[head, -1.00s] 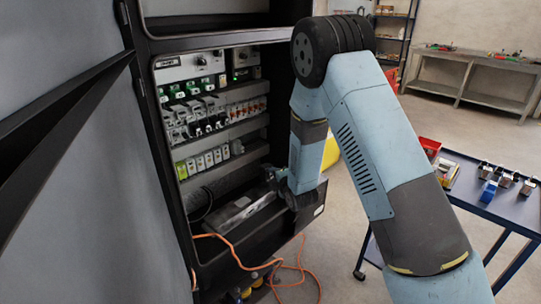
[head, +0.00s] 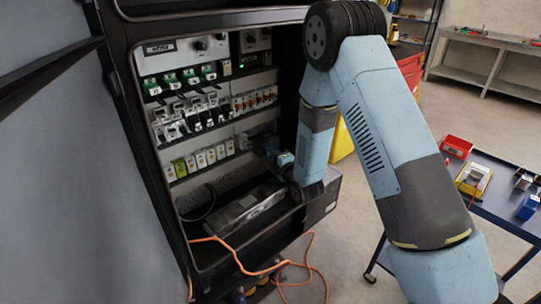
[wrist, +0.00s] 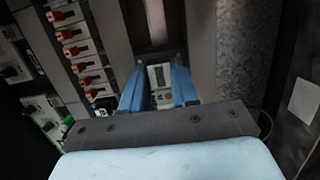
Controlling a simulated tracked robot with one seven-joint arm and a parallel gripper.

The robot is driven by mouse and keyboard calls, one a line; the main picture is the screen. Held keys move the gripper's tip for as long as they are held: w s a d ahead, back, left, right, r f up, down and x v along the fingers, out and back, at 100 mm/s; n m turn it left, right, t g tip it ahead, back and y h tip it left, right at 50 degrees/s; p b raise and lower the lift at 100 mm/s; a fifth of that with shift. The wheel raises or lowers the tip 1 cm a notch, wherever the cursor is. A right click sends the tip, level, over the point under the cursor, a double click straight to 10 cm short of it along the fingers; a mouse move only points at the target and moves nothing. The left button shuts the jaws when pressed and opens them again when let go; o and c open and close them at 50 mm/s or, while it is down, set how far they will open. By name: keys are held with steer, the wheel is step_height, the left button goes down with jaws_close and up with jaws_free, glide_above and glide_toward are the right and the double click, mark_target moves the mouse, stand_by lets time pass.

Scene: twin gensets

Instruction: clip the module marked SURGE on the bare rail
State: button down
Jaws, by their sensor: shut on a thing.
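My gripper (wrist: 158,72) has its blue fingers shut on a pale module (wrist: 161,78) with a dark label; its marking is too small to read. In the head view my gripper (head: 272,150) is inside the open cabinet, right of the lowest row of modules (head: 204,159). The held module is not clear there. In the wrist view a brownish strip (wrist: 155,22), perhaps the bare rail, runs between two grey ducts beyond the fingertips. I cannot tell whether the module touches it.
Orange-handled breakers (wrist: 80,50) line the left of the wrist view. The cabinet (head: 130,120) frames the reach. An orange cable (head: 235,255) hangs over its lower edge. A blue table (head: 500,205) at right bears a red bin (head: 456,146) and a yellow meter (head: 474,178).

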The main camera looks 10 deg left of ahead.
steer(key=shift+x, duration=1.1)
steer(key=shift+s+a+x, duration=0.15)
steer(key=shift+a+x, duration=0.05)
steer(key=shift+x, duration=1.05)
steer(key=shift+s+a+x, duration=0.15)
steer(key=shift+x, duration=1.1)
steer(key=shift+d+r, duration=0.1)
steer(key=shift+d, duration=0.05)
steer(key=shift+w+a, duration=0.35)
steer(key=shift+a, duration=0.05)
stand_by(0.5)
steer(key=c, duration=0.8)
jaws_free()
